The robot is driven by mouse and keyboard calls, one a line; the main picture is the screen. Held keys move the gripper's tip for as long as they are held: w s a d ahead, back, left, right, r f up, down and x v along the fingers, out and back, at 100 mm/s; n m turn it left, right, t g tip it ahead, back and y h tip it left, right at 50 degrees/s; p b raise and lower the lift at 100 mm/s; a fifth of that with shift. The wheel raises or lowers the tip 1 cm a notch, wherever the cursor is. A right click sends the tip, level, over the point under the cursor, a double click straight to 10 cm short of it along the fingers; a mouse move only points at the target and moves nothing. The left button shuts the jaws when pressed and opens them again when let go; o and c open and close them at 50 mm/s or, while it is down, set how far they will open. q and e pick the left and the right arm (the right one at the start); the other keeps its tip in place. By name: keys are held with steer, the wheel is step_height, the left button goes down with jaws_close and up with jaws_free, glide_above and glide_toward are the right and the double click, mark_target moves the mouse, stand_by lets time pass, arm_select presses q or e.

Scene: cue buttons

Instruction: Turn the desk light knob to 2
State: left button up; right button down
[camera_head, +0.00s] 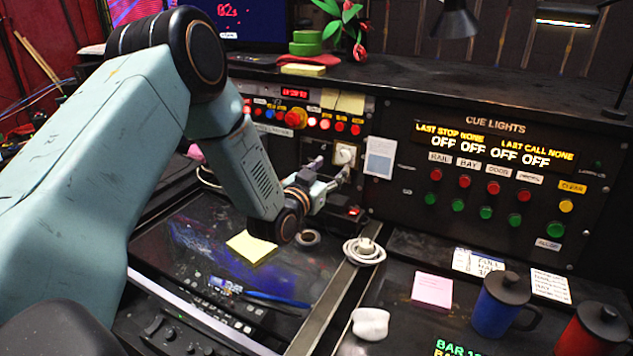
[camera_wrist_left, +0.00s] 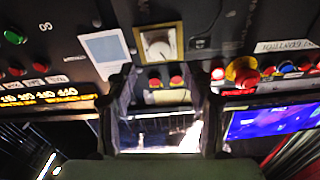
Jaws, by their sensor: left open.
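The desk light knob (camera_head: 345,153) is a round white dial on a pale square plate in the black desk panel. It also shows in the left wrist view (camera_wrist_left: 158,45), where the panel appears upside down. Its scale numbers and setting are too small to read. My left gripper (camera_head: 331,170) is open, with its fingertips close in front of the knob and slightly below it. In the left wrist view the knob lies beyond the fingertips, between their lines, and nothing is held. I cannot tell whether a finger touches the plate. My right gripper is not in view.
The cue lights panel (camera_head: 495,122) with several red and green buttons is at right. A pale card (camera_head: 380,157) sits beside the knob, and a red mushroom button (camera_head: 296,118) is to its left.

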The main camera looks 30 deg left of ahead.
arm_select(q)
steer(key=s, duration=0.6)
steer(key=shift+s+d, duration=0.15)
steer(key=shift+s, duration=0.15)
steer(key=shift+r, duration=0.1)
